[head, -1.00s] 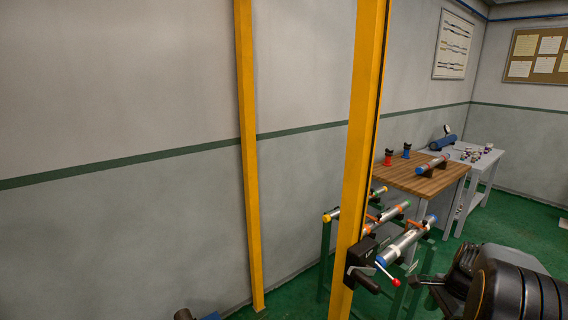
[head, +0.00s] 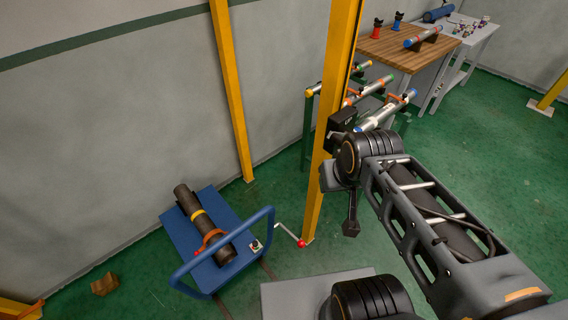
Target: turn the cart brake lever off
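A blue cart (head: 183,236) stands on the green floor at lower left in the head view, with a raised blue tube handle (head: 222,243). A thin metal lever with a red ball end (head: 301,243) sticks out by the cart's right side, near the foot of the yellow post. A small light plate (head: 256,246) shows on the cart beside the handle. My gripper (head: 351,228) seems to be the dark part hanging below my arm's joint, right of the yellow post and apart from the lever. It is small and dark, so its fingers cannot be made out.
A dark pipe (head: 207,228) with yellow and orange bands lies on the cart. A yellow post (head: 325,165) stands between cart and arm. Pipes on a green stand (head: 311,115) and a wooden bench (head: 396,50) are behind. A brown block (head: 104,284) lies left; floor between is clear.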

